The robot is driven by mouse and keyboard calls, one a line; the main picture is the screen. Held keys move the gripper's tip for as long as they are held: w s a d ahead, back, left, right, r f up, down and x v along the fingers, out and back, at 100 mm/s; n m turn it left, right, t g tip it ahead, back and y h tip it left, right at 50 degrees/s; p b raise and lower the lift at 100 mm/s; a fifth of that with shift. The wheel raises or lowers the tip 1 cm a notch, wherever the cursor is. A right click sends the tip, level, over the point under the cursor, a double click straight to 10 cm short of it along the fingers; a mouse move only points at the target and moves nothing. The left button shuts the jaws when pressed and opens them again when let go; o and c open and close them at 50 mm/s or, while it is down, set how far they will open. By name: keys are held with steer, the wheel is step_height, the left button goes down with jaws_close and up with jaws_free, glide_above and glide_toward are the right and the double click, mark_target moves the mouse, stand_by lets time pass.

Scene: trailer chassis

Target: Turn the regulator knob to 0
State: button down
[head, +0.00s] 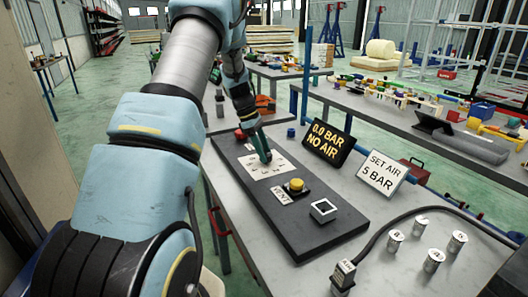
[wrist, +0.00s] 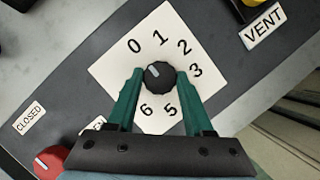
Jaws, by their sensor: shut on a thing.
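The regulator knob (wrist: 160,76) is black and round, at the middle of a white dial plate (wrist: 125,66) in the wrist view. The figures 0, 1, 2, 3, 5 and 6 show around it. A short pale mark on the knob lies on its upper-left side, roughly toward the 0; I cannot tell whether it lines up exactly. My gripper (wrist: 158,88) has green fingers shut on the knob, one on each side. The right finger covers part of the dial. In the head view my gripper (head: 264,152) reaches down to the dial plate (head: 277,172).
A black display (head: 328,141) reads 0.0 BAR, NO AIR. A yellow button (head: 296,185) sits by the VENT label. A red knob (wrist: 50,160) is near the CLOSED label. Several small cylinders stand at the right.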

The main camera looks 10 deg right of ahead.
steer(key=shift+c, duration=1.4)
jaws_free()
steer(key=b+v, duration=0.2)
steer(key=v, duration=0.8)
steer(key=shift+r+b, duration=0.4)
steer(key=shift+a, duration=0.1)
steer(key=s+a+f+m+t+y, duration=0.1)
steer(key=s+a+m, duration=0.3)
steer(key=s, duration=0.4)
steer(key=s+a+f+m+t+y, duration=0.1)
steer(key=s+a+f+m, duration=0.1)
steer(key=s+a+m, duration=0.3)
steer(key=s+a+f+m+t+y, duration=0.1)
steer(key=s+a+m, duration=0.3)
steer(key=s, duration=0.9)
steer(key=shift+a+f+m+t+y, duration=0.3)
steer(key=shift+f+m+y, duration=0.2)
steer(key=shift+f, duration=0.2)
